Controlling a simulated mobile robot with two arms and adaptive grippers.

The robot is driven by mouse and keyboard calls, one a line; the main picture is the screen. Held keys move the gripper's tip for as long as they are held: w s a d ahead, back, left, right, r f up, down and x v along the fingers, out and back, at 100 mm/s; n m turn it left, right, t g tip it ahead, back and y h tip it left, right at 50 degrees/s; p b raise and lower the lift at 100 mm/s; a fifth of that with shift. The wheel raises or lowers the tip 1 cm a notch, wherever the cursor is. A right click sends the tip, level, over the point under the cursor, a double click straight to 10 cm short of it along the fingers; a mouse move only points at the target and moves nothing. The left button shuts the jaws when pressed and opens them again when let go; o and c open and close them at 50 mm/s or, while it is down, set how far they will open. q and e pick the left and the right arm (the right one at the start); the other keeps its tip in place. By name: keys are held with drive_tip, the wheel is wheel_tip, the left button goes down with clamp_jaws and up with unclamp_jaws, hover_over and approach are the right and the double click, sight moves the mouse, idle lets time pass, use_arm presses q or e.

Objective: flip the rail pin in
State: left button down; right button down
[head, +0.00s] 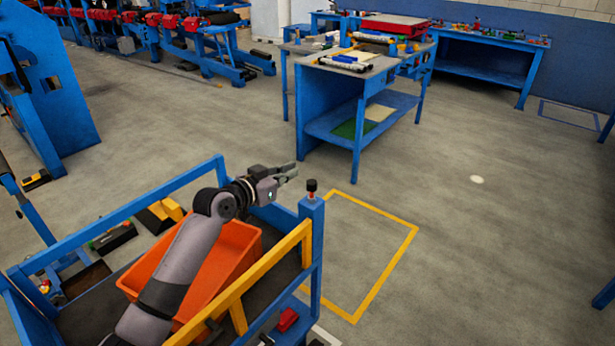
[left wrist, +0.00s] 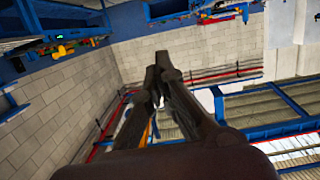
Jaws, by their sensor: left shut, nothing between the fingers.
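The rail pin (head: 311,188), a black knob with an orange-red stem, stands upright on top of the blue corner post of the cart. The yellow rail (head: 262,263) runs along the cart's near right side and meets that post. My left gripper (head: 293,171) is just left of and a little behind the pin in the head view, apart from it in the picture. Its fingers are shut and empty, and the left wrist view shows them close together (left wrist: 160,62). The pin does not show in the left wrist view. My right gripper is not in view.
An orange bin (head: 236,246) sits in the blue-framed cart under my left arm. A yellow floor outline (head: 385,275) lies right of the cart. A blue workbench (head: 335,100) stands behind. The floor to the right is mostly clear.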

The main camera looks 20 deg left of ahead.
use_arm(q)
hover_over(310, 185)
drive_tip(key=s, duration=0.1)
drive_tip(key=f, duration=0.1)
drive_tip(key=shift+a+f+p, duration=0.2)
drive_tip(key=shift+f+p, duration=0.1)
drive_tip(key=shift+f, duration=2)
wheel_tip(310, 185, down, 3)
drive_tip(key=b, duration=0.4)
drive_tip(key=shift+f, duration=0.15)
